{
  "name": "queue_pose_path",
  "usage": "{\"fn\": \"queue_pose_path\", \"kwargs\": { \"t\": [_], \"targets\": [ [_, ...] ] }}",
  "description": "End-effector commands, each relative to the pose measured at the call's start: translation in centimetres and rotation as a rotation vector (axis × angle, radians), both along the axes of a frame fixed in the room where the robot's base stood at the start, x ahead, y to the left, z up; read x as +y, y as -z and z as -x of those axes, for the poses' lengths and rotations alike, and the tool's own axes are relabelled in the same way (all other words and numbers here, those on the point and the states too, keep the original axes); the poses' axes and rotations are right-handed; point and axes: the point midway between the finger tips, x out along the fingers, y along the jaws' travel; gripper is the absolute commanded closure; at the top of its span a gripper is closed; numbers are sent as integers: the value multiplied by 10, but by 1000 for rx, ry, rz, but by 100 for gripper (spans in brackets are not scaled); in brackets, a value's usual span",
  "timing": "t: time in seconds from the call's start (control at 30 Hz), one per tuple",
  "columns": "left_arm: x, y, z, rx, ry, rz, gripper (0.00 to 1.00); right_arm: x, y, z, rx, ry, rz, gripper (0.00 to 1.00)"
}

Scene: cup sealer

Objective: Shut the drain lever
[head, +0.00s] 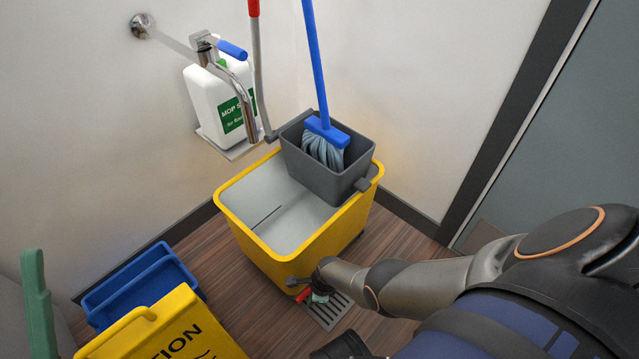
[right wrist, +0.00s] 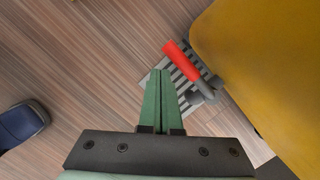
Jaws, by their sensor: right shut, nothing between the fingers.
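The drain lever has a red handle (right wrist: 182,60) on a grey fitting (right wrist: 203,93) low at the yellow bucket (right wrist: 272,65). In the right wrist view the handle slants from upper left to lower right, over the floor grate. In the head view a bit of red lever (head: 303,295) shows by the bucket's lower front corner, partly hidden by my right gripper (head: 318,298). The right gripper's green fingers (right wrist: 160,76) are shut and empty. Their tips are just left of the handle in the wrist view; whether they touch it I cannot tell.
The floor grate (head: 327,312) lies beside the bucket. A grey wringer (head: 308,165) with a blue mop stands on the bucket. A yellow caution sign (head: 165,330) and blue bin (head: 130,284) stand at lower left. A white jug (head: 213,103) sits on a wall shelf.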

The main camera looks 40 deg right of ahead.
Motion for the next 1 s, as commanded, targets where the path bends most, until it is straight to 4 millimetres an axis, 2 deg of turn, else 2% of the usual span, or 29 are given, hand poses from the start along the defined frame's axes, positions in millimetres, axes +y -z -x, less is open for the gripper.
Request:
{"fn": "queue_pose_path", "kwargs": {
  "t": [0.03,0.13,0.5,0.67,1.0],
  "targets": [
    [1,-12,0,-3,1,4,50,-4,-6,9,6,1,2,100],
    [3,-27,1,-6,5,14,50,-9,-12,25,8,-3,4,100],
    [8,-85,3,-54,-53,-24,50,-11,-64,33,6,-5,4,100],
    [13,-78,-19,70,-99,-40,50,-12,-85,38,6,-4,4,100],
    [21,2,-58,425,-155,-52,50,-13,-94,41,6,-4,4,100]
  ]
}}
